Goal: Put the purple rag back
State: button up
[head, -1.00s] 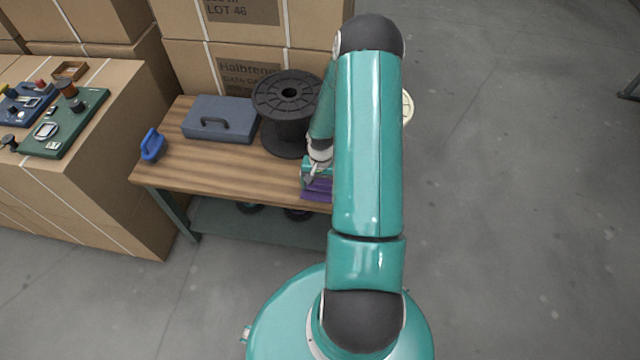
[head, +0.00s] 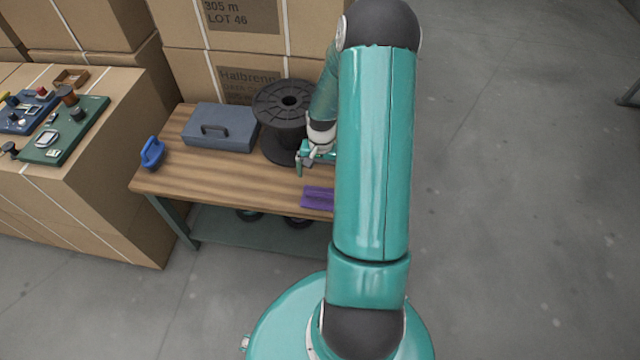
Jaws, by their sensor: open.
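The purple rag (head: 317,198) lies on the wooden workbench (head: 225,179) close to its front edge. Its right part is hidden behind my arm. My gripper (head: 301,164) is above the bench, a little beyond the rag and in front of the black spool. It is open, apart from the rag, with nothing visible between its fingers. Part of the gripper is hidden by my arm.
A black spool (head: 285,108) and a grey-blue toolbox (head: 221,127) stand at the back of the bench. A blue handled tool (head: 152,153) is at its left end. Stacked cartons (head: 105,140) stand left and behind. Dark round items lie on the lower shelf (head: 225,222).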

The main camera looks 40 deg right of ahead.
jog(key=a+r+n+t+h, duration=0.15)
jog(key=a+r, duration=0.25)
jog(key=r, duration=0.4)
jog(key=w+a+r+n, duration=0.15)
jog(key=a+r, duration=0.25)
jog(key=r, duration=0.4)
jog(key=a+r+n+t+h, duration=0.1)
jog(key=a+r+n, duration=0.1)
jog(key=a+r, duration=0.45)
jog(key=s+a+r+n+t+y, duration=0.1)
jog(key=s+a+r+n+t, duration=0.3)
jog(key=s+a+r, duration=0.9)
jog(key=shift+a+r+n, duration=0.2)
jog(key=shift+r+n, duration=0.5)
